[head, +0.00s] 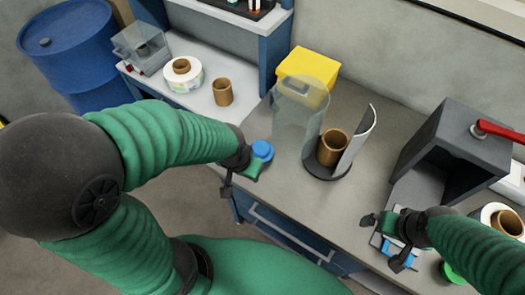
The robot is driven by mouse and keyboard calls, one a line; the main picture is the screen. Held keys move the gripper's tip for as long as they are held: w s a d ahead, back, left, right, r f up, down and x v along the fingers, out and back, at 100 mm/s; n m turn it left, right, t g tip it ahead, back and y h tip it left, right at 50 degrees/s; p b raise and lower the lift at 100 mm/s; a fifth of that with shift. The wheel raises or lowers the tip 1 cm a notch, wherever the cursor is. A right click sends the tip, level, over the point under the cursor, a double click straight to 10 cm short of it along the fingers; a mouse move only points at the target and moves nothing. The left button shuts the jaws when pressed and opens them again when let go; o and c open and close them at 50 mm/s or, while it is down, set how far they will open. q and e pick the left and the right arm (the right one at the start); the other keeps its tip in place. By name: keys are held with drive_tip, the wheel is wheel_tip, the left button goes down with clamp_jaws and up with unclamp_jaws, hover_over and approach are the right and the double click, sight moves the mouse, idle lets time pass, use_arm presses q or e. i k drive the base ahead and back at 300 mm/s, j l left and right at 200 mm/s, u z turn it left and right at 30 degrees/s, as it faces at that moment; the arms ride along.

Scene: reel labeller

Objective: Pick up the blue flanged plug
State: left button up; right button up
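The blue flanged plug (263,150) is a round blue piece near the front edge of the grey bench (375,114), left of the clear curved guard. My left gripper (241,183) is just in front of it, its fingers apart with nothing seen between them. The gripper partly overlaps the plug's near side, and I cannot tell if they touch. My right gripper (386,241) is open at the lower right, above a small plate with a blue part (402,249), partly hidden by the gripper.
A clear curved guard (299,112) and a brown core (333,147) on a dark round base stand mid-bench. A yellow box (308,66) is behind. A dark grey housing (459,143) with a red lever (500,130) stands at right. A white label roll (182,75) is at left.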

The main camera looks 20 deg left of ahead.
sight(262, 150)
drive_tip(key=i+j+u, duration=0.1)
drive_tip(key=j+u, duration=0.15)
drive_tip(key=u, duration=0.2)
drive_tip(key=i+j+u, duration=0.1)
drive_tip(key=j+u, duration=0.15)
drive_tip(key=u, duration=0.2)
drive_tip(key=i+j+u, duration=0.15)
drive_tip(key=u, duration=0.3)
